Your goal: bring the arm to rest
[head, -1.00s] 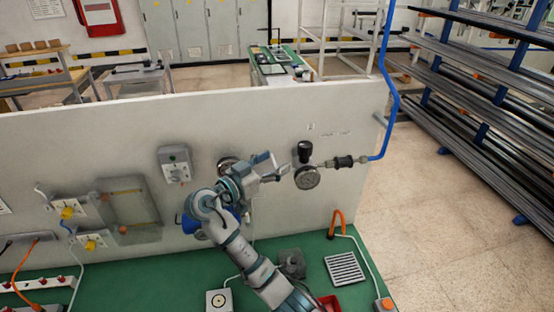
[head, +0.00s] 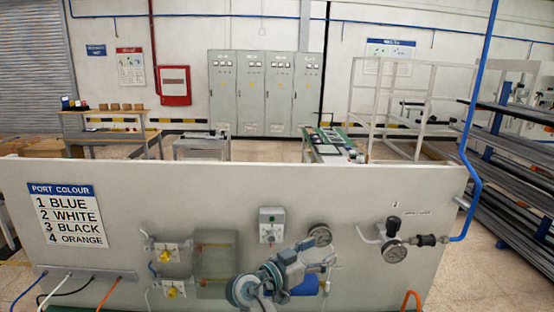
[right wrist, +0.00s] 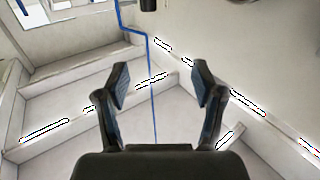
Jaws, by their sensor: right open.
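My right arm comes up from the bottom of the head view, in front of the light panel (head: 120,270). My left gripper is not in view.
The panel carries a socket box (head: 271,225), yellow-knobbed fittings (head: 167,254), a port colour sign (head: 68,216) and several cables. A blue pipe (head: 470,150) runs up at the right. A rack of bars (head: 515,185) stands beyond it.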

